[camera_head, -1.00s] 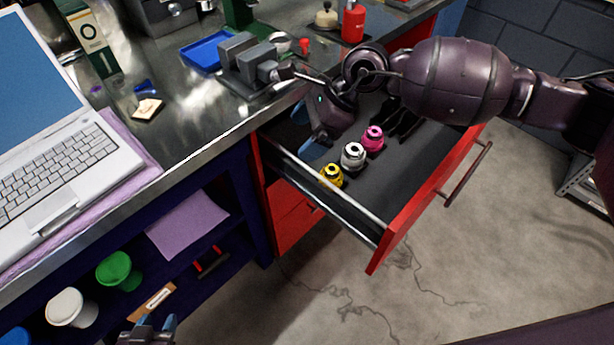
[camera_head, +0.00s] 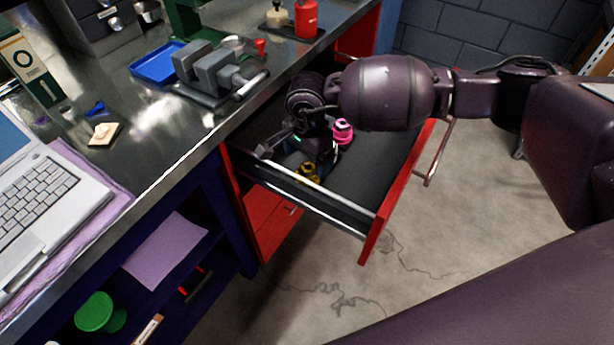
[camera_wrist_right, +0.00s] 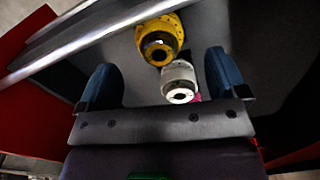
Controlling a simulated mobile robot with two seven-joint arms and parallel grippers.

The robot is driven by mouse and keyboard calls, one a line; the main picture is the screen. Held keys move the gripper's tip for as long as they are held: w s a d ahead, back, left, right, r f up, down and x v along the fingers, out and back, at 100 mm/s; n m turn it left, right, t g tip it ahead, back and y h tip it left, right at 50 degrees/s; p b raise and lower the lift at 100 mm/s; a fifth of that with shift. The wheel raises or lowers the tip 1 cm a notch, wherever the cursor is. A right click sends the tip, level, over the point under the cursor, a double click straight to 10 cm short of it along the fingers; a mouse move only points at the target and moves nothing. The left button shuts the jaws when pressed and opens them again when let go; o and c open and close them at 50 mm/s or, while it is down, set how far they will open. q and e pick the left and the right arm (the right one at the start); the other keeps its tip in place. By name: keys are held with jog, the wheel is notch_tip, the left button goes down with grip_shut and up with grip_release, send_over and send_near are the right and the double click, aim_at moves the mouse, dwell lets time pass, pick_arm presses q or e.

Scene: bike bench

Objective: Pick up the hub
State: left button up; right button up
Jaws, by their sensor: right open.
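Three hubs are in the open drawer. The yellow hub (camera_head: 308,173) is nearest the drawer's near side wall, and the pink hub (camera_head: 343,131) is farther back. The silver-white hub (camera_wrist_right: 179,82) is hidden by my arm in the head view. My right gripper (camera_wrist_right: 163,74) is open, with its blue fingers apart. In the right wrist view the silver hub is between the fingers, closer to the right one, and the yellow hub (camera_wrist_right: 158,38) is just beyond it. A sliver of pink (camera_wrist_right: 197,97) shows beside the silver hub. No contact is visible. My left gripper is out of view.
The red drawer (camera_head: 385,225) has a metal side rail close to my right gripper. The steel bench (camera_head: 165,135) above holds a grey vise (camera_head: 215,72), a blue tray (camera_head: 157,63) and a laptop (camera_head: 55,195). A shelf with a green lidded tub (camera_head: 95,312) is below.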

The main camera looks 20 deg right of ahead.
aim_at(308, 172)
notch_tip(308, 172, down, 6)
jog(key=shift+d+r+b, duration=0.1)
jog(key=shift+b, duration=0.45)
jog(key=shift+r, duration=0.1)
jog(key=c, duration=1.1)
